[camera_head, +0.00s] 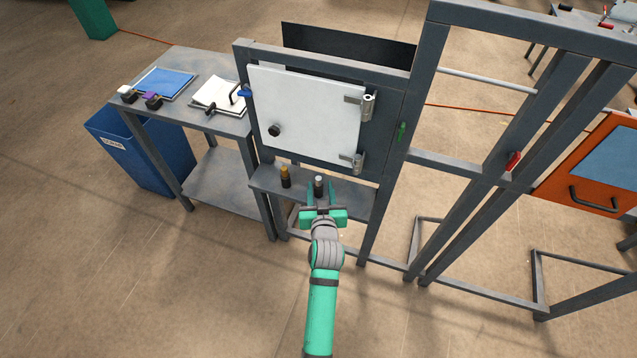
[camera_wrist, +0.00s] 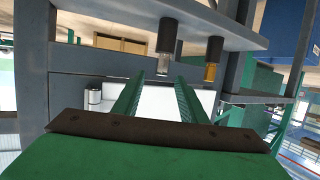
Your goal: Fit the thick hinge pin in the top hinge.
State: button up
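A silver-tipped pin (camera_head: 319,181) and a brass-tipped pin (camera_head: 285,173) stand upright in dark bases on the shelf below the white door (camera_head: 305,112). I cannot tell for sure which is the thick one. My gripper (camera_head: 319,191) is open at the silver pin, a finger on either side in the picture. The wrist view is upside down; the silver pin (camera_wrist: 166,58) shows by my fingertips (camera_wrist: 159,77), and the brass pin (camera_wrist: 212,58) lies to the right. No grip shows. The top hinge (camera_head: 367,106) and lower hinge (camera_head: 355,161) are on the door's right edge.
The shelf (camera_head: 350,198) is fixed to the grey frame (camera_head: 395,125). A side table (camera_head: 190,103) on the left holds blue and white items; a blue bin (camera_head: 135,155) is beside it. An orange panel (camera_head: 575,185) is at right. The front floor is clear.

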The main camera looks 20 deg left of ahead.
aim_at(319, 181)
jog(key=x, duration=0.4)
jog(key=shift+a, duration=0.15)
jog(key=shift+s, duration=0.25)
jog(key=shift+c, duration=0.9)
grip_shut()
notch_tip(319, 181, up, 10)
